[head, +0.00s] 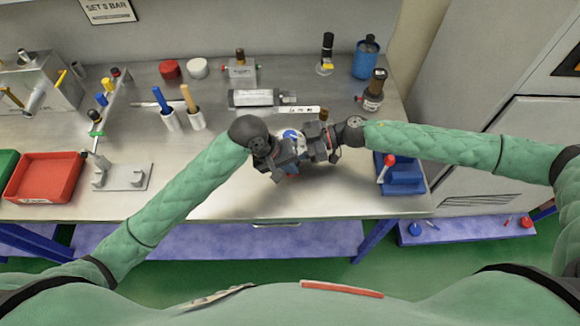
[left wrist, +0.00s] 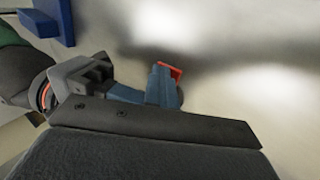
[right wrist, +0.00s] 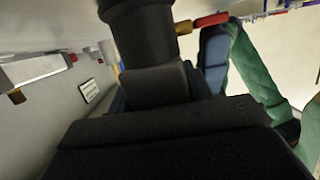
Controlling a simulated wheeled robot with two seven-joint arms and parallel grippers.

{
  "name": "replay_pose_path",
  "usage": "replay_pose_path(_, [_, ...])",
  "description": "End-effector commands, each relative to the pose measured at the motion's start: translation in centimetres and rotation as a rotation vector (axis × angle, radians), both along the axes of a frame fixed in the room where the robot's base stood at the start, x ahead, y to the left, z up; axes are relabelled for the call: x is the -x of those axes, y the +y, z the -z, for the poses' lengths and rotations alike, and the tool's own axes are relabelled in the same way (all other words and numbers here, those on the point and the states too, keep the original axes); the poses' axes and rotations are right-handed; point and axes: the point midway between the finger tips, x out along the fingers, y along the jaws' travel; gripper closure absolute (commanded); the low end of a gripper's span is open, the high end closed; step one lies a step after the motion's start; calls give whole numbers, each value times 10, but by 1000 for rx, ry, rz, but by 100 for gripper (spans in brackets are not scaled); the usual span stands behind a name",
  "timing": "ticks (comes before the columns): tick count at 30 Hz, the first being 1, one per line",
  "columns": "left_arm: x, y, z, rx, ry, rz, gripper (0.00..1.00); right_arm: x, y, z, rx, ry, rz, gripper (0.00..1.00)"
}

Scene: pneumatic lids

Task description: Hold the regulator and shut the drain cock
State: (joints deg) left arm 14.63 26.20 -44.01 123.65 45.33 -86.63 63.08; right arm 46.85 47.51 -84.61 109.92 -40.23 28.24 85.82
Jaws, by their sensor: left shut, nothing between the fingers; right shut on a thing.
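The dark, round regulator (right wrist: 142,35) fills the top of the right wrist view, held in my right gripper (head: 318,146). From its side come a brass fitting (right wrist: 184,27) and the red lever (right wrist: 212,19) of the drain cock. In the left wrist view, part of the red lever (left wrist: 176,73) shows beside the blue-grey fingertips of my left gripper (left wrist: 162,88). My left gripper is shut and empty, close beside the lever; whether it touches is unclear. In the head view both grippers hide most of the regulator above the table's front half.
The steel table (head: 220,190) is bare in front of the grippers. A blue stand with a red-knobbed lever (head: 388,168) is at the right. A red bin (head: 48,176) is at the left.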

Motion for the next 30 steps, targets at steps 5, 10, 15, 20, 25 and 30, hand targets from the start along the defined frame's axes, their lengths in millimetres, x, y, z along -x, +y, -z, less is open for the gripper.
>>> replay_pose_path(5, [1, 1, 8, -9, 11, -2, 100, 4, 3, 3, -3, 5, -7, 70])
replay_pose_path(10, [0, 1, 0, -8, 9, -3, 100, 4, 2, 3, -2, 5, -6, 70])
replay_pose_path(15, [-1, 1, -8, -7, 6, -4, 100, 4, 1, 4, -1, 5, -5, 71])
replay_pose_path(20, [-2, 2, -9, -6, 4, -5, 100, 4, 1, 4, 1, 5, -4, 71])
replay_pose_path(25, [-2, 2, 6, -7, 4, -5, 100, 4, 0, 4, 1, 5, -5, 71])
replay_pose_path(30, [0, 21, 6, 49, 3, -7, 100, 3, 0, 4, 1, 5, -4, 71])
